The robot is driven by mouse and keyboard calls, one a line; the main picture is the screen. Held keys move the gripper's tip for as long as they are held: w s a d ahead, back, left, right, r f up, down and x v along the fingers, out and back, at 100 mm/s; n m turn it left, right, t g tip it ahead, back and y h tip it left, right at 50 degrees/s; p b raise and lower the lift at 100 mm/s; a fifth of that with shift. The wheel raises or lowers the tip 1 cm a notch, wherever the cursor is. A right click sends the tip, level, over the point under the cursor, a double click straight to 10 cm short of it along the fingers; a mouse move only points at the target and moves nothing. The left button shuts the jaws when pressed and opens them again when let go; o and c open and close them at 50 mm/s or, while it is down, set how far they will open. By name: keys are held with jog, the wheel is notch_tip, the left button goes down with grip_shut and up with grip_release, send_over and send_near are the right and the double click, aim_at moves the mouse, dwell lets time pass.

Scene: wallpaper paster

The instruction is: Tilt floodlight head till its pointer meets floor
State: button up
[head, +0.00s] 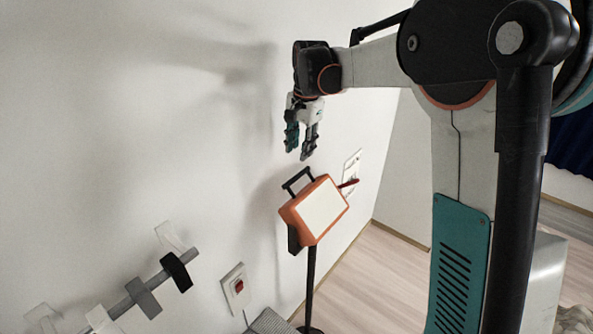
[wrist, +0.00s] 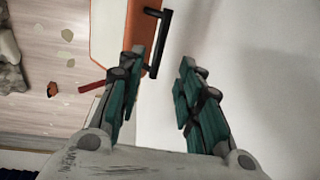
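The floodlight head (head: 317,212) is an orange box with a pale front panel, tilted on a black stand (head: 310,285). A black handle (head: 297,180) rises from its top edge. The red pointer (head: 348,184) sticks out from its right side, in front of a white wall plate (head: 352,164). My gripper (head: 301,152) is open and empty, pointing down just above the handle, apart from it in the head view. In the wrist view the handle (wrist: 160,45) shows beyond the gap between my open fingers (wrist: 161,62); the red pointer (wrist: 92,87) is left of them.
The white wall runs close behind the floodlight. A rail with several hooks (head: 145,290) and a plate with a red switch (head: 238,287) are on the wall at lower left. Wooden floor (head: 370,285) lies open to the right of the stand. Small scraps (wrist: 67,35) lie on the floor.

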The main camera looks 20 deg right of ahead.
aim_at(297, 176)
jog(key=f, duration=0.6)
jog(key=w+f, duration=0.1)
jog(key=f, duration=0.2)
jog(key=shift+a+f, duration=0.35)
jog(key=shift+f, duration=0.05)
grip_shut()
